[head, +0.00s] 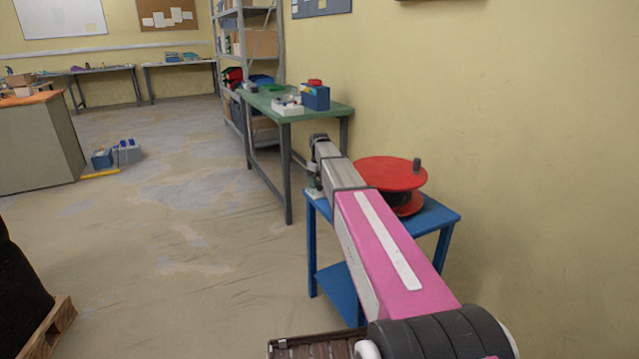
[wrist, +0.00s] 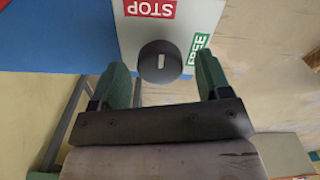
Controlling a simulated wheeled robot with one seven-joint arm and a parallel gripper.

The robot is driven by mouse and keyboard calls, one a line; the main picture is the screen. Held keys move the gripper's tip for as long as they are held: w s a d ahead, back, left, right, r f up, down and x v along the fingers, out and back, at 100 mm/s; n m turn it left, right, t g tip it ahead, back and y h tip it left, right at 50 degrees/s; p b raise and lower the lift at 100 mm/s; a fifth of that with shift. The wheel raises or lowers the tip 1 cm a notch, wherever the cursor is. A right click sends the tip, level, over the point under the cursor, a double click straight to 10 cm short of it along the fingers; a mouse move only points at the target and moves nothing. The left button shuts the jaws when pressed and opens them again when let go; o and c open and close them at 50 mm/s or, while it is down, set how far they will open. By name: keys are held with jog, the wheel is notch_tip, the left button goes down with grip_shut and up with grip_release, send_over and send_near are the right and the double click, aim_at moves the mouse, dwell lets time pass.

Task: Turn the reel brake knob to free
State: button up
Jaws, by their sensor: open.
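The reel brake knob (wrist: 150,70) is a dark round knob on a pale plate, in the middle of the wrist view. Its short white mark runs up and down the picture, roughly towards the red STOP label (wrist: 150,8), which reads upside down. The green FREE label (wrist: 199,48) lies right of the knob. My gripper (wrist: 161,63) is open, its green fingers left and right of the knob with gaps visible. Whether they reach its depth is unclear. In the head view the red reel (head: 388,172) stands on a blue table; my arm hides the knob there.
The blue table (head: 440,216) stands by the yellow wall. Behind it is a green-topped table (head: 338,110) with a blue box (head: 316,98) and small items. A metal shelf (head: 229,60) stands farther back. The floor to the left is mostly open.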

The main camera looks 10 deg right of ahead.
jog(key=shift+f, duration=0.15)
jog(key=c, duration=0.9)
jog(key=shift+c, duration=0.2)
